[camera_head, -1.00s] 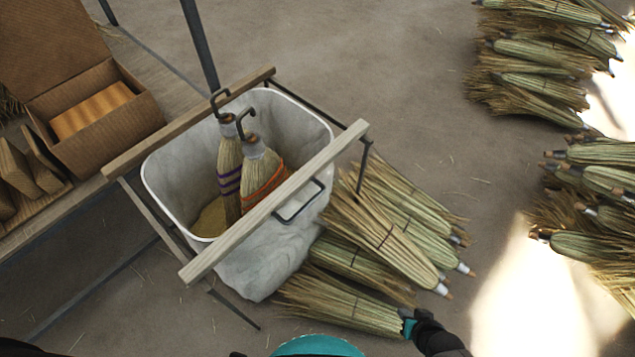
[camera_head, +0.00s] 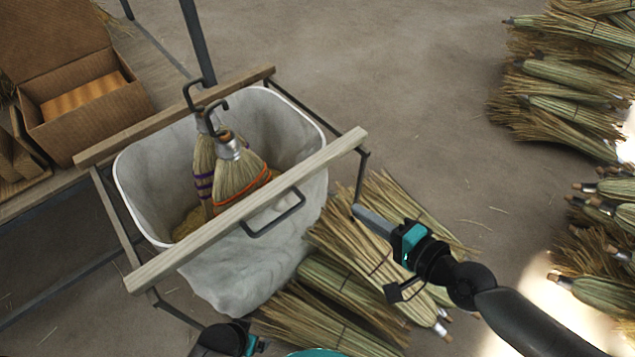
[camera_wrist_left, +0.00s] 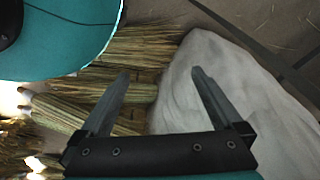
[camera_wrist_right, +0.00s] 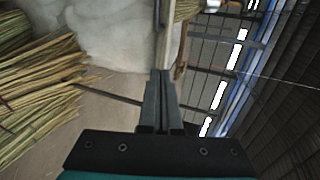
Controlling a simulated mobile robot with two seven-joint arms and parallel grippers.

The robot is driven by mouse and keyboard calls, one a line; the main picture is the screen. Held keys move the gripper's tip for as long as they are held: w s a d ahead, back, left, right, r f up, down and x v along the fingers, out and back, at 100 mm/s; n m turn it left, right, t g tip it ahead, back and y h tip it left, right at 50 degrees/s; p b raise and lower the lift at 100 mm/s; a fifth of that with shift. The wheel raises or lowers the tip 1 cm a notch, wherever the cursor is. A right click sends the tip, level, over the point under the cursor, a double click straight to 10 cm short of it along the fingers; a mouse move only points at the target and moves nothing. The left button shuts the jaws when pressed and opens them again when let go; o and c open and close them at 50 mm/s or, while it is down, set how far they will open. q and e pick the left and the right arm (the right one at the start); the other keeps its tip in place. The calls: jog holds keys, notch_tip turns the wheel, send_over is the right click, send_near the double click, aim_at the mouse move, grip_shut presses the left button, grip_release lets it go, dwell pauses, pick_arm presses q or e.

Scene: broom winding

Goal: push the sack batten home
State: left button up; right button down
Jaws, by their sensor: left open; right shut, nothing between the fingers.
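The sack batten, a pale wooden bar (camera_head: 240,215), runs along the near side of the frame holding the open grey-white sack (camera_head: 265,255). A black loop handle (camera_head: 275,215) hangs at its middle. A second, browner bar (camera_head: 180,115) runs along the far side. My right gripper (camera_head: 358,211) is shut and empty, just right of the sack, its tips below the batten's right end and apparently apart from it. Its fingers also show in the right wrist view (camera_wrist_right: 160,75). My left gripper (camera_head: 258,345) is low, near the sack's bottom; its fingers are open and empty in the left wrist view (camera_wrist_left: 160,75).
Two hooked hand brooms (camera_head: 235,180) stand in the sack. Broom bundles (camera_head: 350,285) lie on the floor beside it under my right arm. More bundles (camera_head: 570,90) are piled at right. A cardboard box (camera_head: 85,115) stands at left. Floor beyond the sack is clear.

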jog(key=b, duration=0.1)
send_near(307, 174)
jog(key=x, duration=0.5)
jog(key=shift+w+f, duration=0.1)
jog(key=shift+f, duration=0.25)
pick_arm(q)
jog(key=shift+w+d+r, duration=0.3)
jog(key=shift+r, duration=0.3)
jog(key=shift+w+d+r, duration=0.3)
jog(key=shift+r, duration=0.3)
pick_arm(e)
jog(key=shift+w+a, duration=0.45)
jog(key=shift+w, duration=0.1)
jog(key=shift+w+a, duration=0.15)
jog(key=shift+a, duration=0.1)
pick_arm(q)
jog(key=w+d+r+t+b, duration=0.1)
jog(key=w+r+b, duration=0.3)
jog(key=r, duration=1)
jog(key=t+b, duration=0.1)
jog(key=b, duration=0.2)
jog(key=shift+r+h, duration=0.15)
jog(key=shift+h, duration=0.15)
pick_arm(e)
jog(key=w+a, duration=1.1)
pick_arm(q)
jog(key=shift+d, duration=0.1)
pick_arm(e)
jog(key=shift+r, duration=0.15)
